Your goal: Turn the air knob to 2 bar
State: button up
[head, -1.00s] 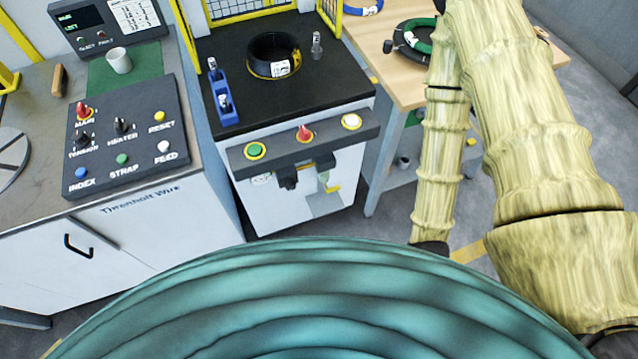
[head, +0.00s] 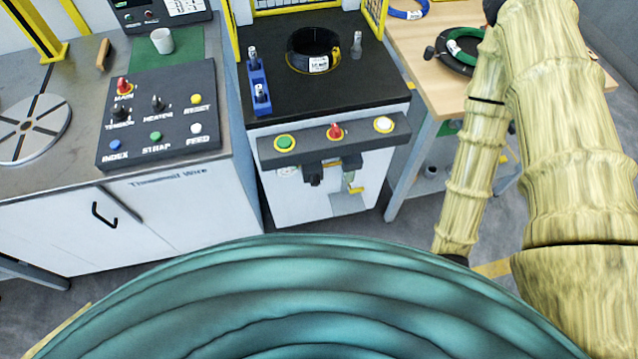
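No knob labelled air can be read in the head view. My arm comes down at the right, apart from the station. My gripper is not in view; the arm's lower end goes behind my teal body.
At left, a bench (head: 60,185) holds a labelled control box (head: 160,118), a white cup (head: 162,40) and a slotted disc (head: 32,128). A black coil (head: 314,50) and a blue holder (head: 257,88) sit on the station. A wooden table (head: 440,70) stands right. Floor shows between.

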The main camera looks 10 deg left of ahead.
aim_at(314, 181)
jog(key=z, duration=2.05)
jog(key=k, duration=1.15)
jog(key=u, duration=2.05)
